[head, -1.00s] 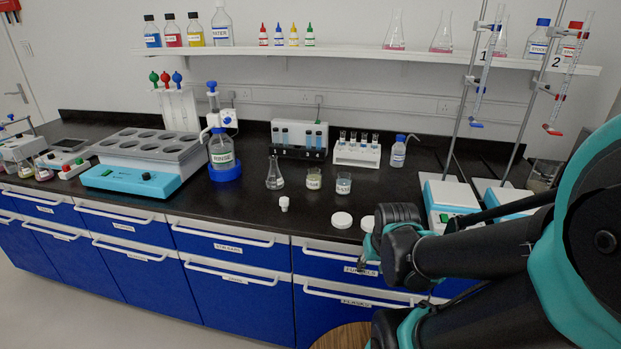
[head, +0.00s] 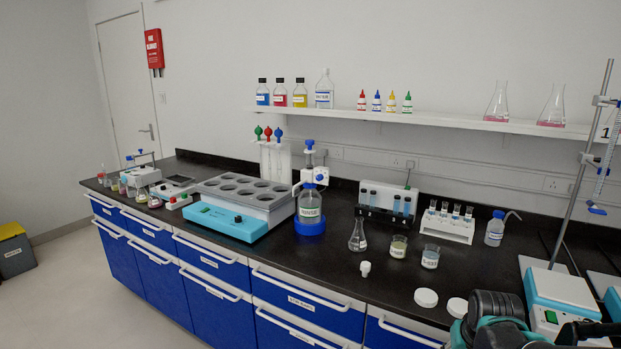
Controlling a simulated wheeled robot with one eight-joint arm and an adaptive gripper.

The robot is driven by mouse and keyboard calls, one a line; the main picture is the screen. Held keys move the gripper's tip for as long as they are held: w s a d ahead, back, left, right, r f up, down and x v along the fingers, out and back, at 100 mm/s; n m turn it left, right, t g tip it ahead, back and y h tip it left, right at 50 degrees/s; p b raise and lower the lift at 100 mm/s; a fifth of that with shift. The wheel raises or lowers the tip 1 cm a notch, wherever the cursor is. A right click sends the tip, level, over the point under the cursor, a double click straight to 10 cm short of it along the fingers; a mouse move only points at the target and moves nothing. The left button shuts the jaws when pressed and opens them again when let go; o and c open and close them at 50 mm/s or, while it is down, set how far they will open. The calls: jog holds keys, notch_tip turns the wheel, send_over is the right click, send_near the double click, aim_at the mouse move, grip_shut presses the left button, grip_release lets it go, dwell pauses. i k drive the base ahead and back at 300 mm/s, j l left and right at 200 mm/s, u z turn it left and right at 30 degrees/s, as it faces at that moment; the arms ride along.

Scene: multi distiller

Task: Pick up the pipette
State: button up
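Pipettes with a green (head: 258,132), a red (head: 267,132) and a blue top (head: 278,133) stand upright in a white stand (head: 274,163) at the back of the bench in the head view. I cannot tell which one the task means. Part of my arm, dark with teal, shows at the bottom right corner, well to the right of and nearer than the stand. The fingers of my gripper do not show, so its opening cannot be seen.
A blue-topped dispenser bottle (head: 310,205) stands right of the stand. A grey block with round wells (head: 250,196) lies in front of it. A flask (head: 357,236), beakers (head: 398,246), and white lids (head: 426,298) stand on the black bench. A shelf (head: 420,122) runs above.

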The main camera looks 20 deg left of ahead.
aim_at(268, 132)
jog(key=j+z, duration=0.2)
jog(key=j, duration=1.75)
